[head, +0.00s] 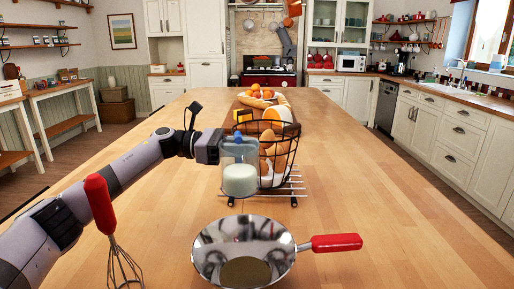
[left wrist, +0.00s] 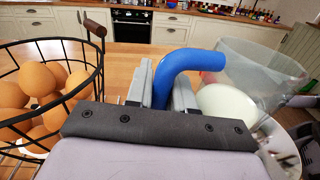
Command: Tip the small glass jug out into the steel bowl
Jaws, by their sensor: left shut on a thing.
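The small glass jug (head: 240,179) is clear, has a blue handle (left wrist: 190,60) and holds white liquid. My left gripper (head: 233,149) is shut on the handle. It holds the jug roughly upright above the table, behind the bowl in the head view. The shiny steel bowl (head: 210,262) stands at the near middle of the table, with a yellowish patch at its bottom. In the left wrist view the jug (left wrist: 262,70) is at the right and part of the bowl (left wrist: 284,148) shows below it. My right gripper is not in view.
A red-handled whisk (head: 100,200) is at the left front. A red handle (head: 336,242) extends right from the bowl. A black wire basket of eggs (head: 292,142) stands close behind the jug, by a wire rack (head: 290,190). Bread and fruit lie farther back. The table's right side is clear.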

